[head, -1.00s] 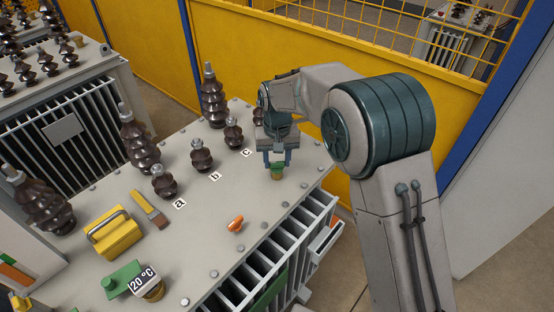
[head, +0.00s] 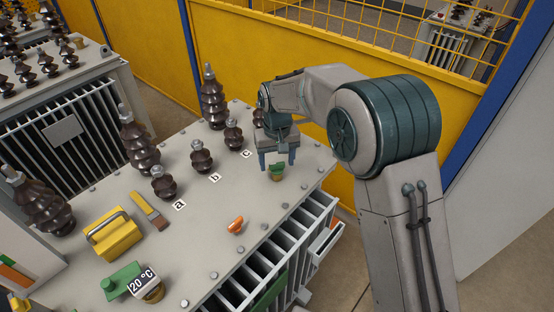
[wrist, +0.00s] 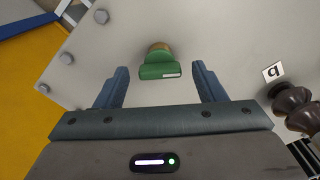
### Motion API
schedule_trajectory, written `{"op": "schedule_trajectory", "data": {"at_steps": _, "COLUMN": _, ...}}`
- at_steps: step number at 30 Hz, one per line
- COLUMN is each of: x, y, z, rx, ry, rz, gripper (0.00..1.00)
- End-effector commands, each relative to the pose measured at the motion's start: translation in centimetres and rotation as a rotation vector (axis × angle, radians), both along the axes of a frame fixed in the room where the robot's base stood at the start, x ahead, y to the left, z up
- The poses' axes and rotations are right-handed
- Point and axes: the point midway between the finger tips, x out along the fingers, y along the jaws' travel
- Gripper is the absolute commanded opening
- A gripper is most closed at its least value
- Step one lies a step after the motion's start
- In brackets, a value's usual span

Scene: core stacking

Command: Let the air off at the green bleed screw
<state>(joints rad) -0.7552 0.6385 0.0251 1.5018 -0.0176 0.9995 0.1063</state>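The green bleed screw (head: 277,171) stands on a brass base on the grey transformer lid (head: 225,205), near its right edge. In the wrist view the green screw (wrist: 161,71) has a flat bar-shaped head with a small white mark at one end. My gripper (head: 277,163) is over the screw, its fingers pointing down. In the wrist view my gripper (wrist: 161,80) is open, one blue finger on each side of the screw, with a wide gap to both. It holds nothing.
Dark insulators (head: 202,157) stand along the lid beside the labels a, b and c. A yellow box (head: 113,233), a brush (head: 149,211), an orange piece (head: 236,225) and a green part with a 20 °C label (head: 143,280) are on the lid. A yellow fence (head: 240,70) is behind.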

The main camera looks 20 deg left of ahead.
Motion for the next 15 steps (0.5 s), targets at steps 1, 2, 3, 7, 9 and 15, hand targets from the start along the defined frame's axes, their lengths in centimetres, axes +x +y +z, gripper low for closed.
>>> {"op": "schedule_trajectory", "data": {"at_steps": 1, "x": 0.0, "y": 0.0, "z": 0.0, "rx": -0.001, "ry": 0.001, "rz": 0.0, "gripper": 0.64}}
{"op": "schedule_trajectory", "data": {"at_steps": 2, "x": 0.0, "y": 0.0, "z": 0.0, "rx": -0.001, "ry": 0.001, "rz": 0.0, "gripper": 0.64}}
{"op": "schedule_trajectory", "data": {"at_steps": 3, "x": 0.0, "y": 0.0, "z": 0.0, "rx": -0.001, "ry": 0.001, "rz": 0.0, "gripper": 0.64}}
{"op": "schedule_trajectory", "data": {"at_steps": 7, "x": 0.0, "y": 0.0, "z": 0.2, "rx": -0.001, "ry": 0.001, "rz": 0.0, "gripper": 0.64}}
{"op": "schedule_trajectory", "data": {"at_steps": 9, "x": 0.0, "y": 0.0, "z": 0.7, "rx": 0.0, "ry": 0.0, "rz": 0.0, "gripper": 0.64}}
{"op": "schedule_trajectory", "data": {"at_steps": 15, "x": 0.1, "y": 0.0, "z": 4.3, "rx": 0.003, "ry": -0.004, "rz": -0.001, "gripper": 0.64}}
